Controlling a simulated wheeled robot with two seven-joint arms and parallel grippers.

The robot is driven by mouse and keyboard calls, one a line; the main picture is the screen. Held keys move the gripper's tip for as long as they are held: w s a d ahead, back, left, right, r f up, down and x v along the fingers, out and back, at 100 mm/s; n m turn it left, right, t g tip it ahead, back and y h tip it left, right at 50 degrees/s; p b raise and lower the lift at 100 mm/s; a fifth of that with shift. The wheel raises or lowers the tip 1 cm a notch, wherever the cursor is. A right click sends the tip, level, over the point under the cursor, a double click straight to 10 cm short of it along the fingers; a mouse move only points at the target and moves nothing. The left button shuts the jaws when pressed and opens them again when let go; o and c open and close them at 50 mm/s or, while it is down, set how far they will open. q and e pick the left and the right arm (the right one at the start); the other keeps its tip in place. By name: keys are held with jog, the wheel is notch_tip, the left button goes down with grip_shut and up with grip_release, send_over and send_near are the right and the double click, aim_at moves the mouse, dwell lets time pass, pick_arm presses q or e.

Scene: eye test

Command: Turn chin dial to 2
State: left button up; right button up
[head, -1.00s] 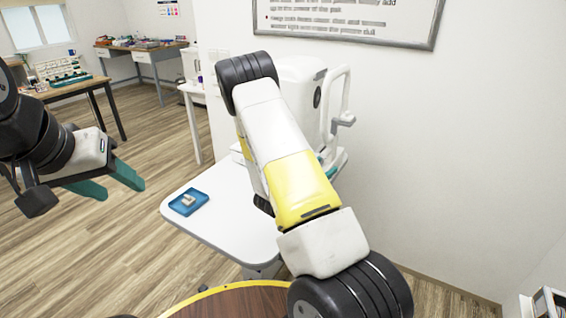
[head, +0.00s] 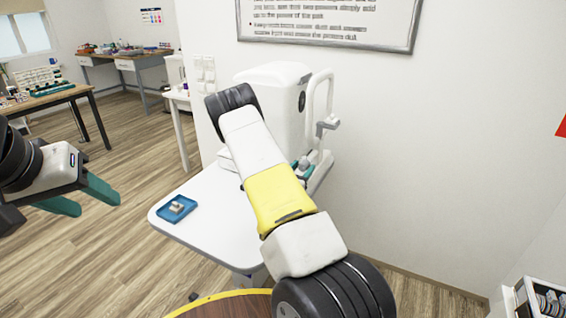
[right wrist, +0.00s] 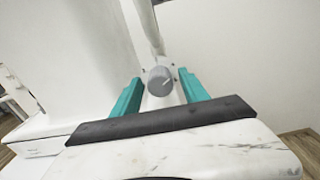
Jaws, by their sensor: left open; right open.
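A white eye-test machine (head: 278,100) stands on a white table with a white face frame on its right side. In the right wrist view a round grey dial (right wrist: 160,80) with a light pointer line slanting toward the upper right sits on a white post. Its number marks are too small to read. My right gripper (right wrist: 160,76) is open, its teal fingers on either side of the dial with gaps showing. In the head view my right arm hides most of this gripper. My left gripper (head: 97,202) is open and empty at the left, over the floor.
A blue tray (head: 163,213) with a small pale item lies on the white table (head: 222,222). A round wooden surface (head: 232,306) is at the bottom. A framed sign (head: 330,42) hangs behind. A desk (head: 50,97) stands at the far left. Open floor lies left of the table.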

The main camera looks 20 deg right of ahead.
grip_shut()
jog(key=shift+n, duration=0.3)
jog(key=n, duration=0.4)
jog(key=shift+n, duration=0.4)
jog(key=n, duration=0.6)
jog(key=shift+s, duration=0.1)
jog(key=n, duration=0.5)
jog(key=shift+n, duration=2.9)
